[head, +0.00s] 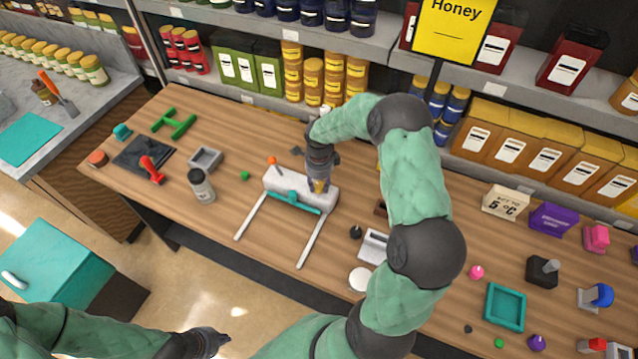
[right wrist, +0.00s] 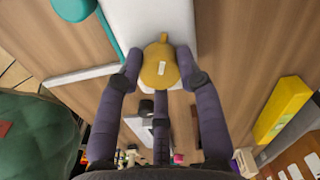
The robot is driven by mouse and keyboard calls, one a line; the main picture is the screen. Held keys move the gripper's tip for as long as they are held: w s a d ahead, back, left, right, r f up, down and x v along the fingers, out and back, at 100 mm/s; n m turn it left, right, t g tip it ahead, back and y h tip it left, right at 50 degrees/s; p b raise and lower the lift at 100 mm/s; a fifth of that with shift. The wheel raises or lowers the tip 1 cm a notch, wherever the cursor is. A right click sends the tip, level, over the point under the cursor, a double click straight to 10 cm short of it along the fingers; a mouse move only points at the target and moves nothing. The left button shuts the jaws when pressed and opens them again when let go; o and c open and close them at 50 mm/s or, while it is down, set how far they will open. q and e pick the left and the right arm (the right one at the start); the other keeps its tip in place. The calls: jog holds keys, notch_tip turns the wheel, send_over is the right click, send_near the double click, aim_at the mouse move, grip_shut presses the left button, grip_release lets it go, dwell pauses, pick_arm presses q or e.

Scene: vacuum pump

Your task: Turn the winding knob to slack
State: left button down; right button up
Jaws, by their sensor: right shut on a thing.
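The winding knob (right wrist: 159,68) is yellow and round, with a small nub pointing up and a pale mark on its face, in the right wrist view. It is on the right end of the white device (head: 284,184), which has a teal bar (head: 293,201) and two long pale rails. In the head view the knob (head: 319,187) is mostly hidden below my right gripper (head: 320,177). My right gripper's dark fingers (right wrist: 158,82) are shut around the knob from its sides. My left gripper (head: 215,338) is low in the head view, off the table, apart from the device; its fingers are unclear.
A grey jar (head: 201,186), a red tool (head: 151,170) and a grey tray (head: 206,159) stand left of the device. A white square item (head: 373,246) and a dark knob (head: 356,231) lie to its right. Shelves of jars rise behind the table.

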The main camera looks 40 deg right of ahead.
jog(key=shift+d+n, duration=0.1)
jog(key=shift+n, duration=0.3)
